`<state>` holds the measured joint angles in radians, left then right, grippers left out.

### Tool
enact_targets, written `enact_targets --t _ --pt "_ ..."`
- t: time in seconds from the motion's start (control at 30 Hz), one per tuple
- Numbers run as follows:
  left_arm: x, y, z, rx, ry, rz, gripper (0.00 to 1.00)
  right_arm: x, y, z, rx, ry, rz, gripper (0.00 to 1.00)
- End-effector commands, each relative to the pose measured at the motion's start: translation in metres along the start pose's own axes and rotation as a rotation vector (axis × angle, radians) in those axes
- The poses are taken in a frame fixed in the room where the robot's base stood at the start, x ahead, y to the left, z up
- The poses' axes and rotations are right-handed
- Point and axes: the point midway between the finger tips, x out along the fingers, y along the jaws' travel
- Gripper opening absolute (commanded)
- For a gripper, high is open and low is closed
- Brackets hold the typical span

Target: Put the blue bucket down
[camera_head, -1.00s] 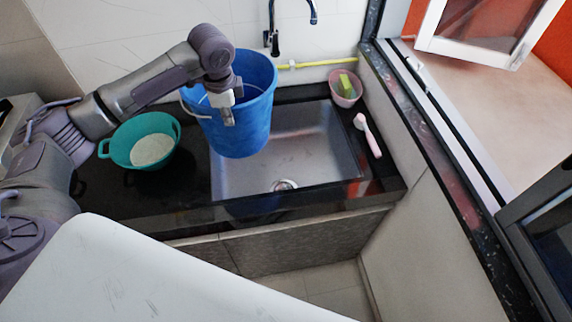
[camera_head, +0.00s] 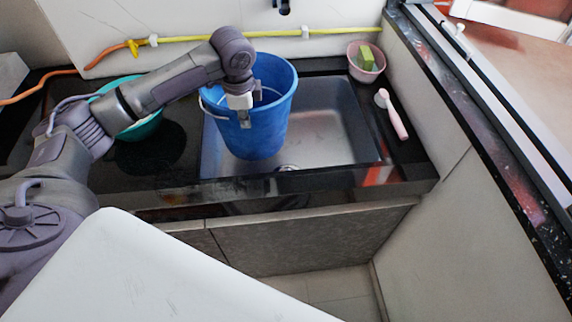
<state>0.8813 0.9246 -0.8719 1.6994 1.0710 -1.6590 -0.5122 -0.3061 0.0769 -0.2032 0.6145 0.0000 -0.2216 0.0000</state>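The blue bucket (camera_head: 268,128) is upright in the left part of the steel sink (camera_head: 335,135). My view does not show clearly whether its base touches the sink floor. My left gripper (camera_head: 248,108) reaches down to the bucket's near left rim, with one finger outside and one toward the inside. It looks shut on the rim, though the contact is partly hidden. The bucket's white handle (camera_head: 208,113) hangs at its left side. My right gripper is not in view.
A teal basin (camera_head: 143,128) stands on the black counter left of the sink, partly behind my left arm. A pink bowl (camera_head: 368,72) with a green sponge (camera_head: 366,57) and a pink-handled brush (camera_head: 391,116) lie at the right. A yellow pipe (camera_head: 330,33) runs along the wall.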

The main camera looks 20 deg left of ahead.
Motion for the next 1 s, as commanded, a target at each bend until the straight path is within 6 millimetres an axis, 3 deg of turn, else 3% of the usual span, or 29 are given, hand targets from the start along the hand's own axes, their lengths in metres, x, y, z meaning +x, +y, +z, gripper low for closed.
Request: enact_targets --t 0.03,0.27,0.73,1.0 --pt "0.006 0.000 0.000 -0.001 0.002 -0.005 0.00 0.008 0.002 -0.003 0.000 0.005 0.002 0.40" --pt "0.035 0.008 0.002 0.000 0.001 -0.003 0.00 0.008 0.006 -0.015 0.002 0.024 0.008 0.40" --pt "0.097 0.015 0.001 -0.001 0.001 -0.003 0.00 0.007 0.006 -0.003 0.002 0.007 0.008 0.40" --pt "0.104 0.015 0.001 0.000 0.002 -0.007 0.00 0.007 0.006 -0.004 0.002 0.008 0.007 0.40"
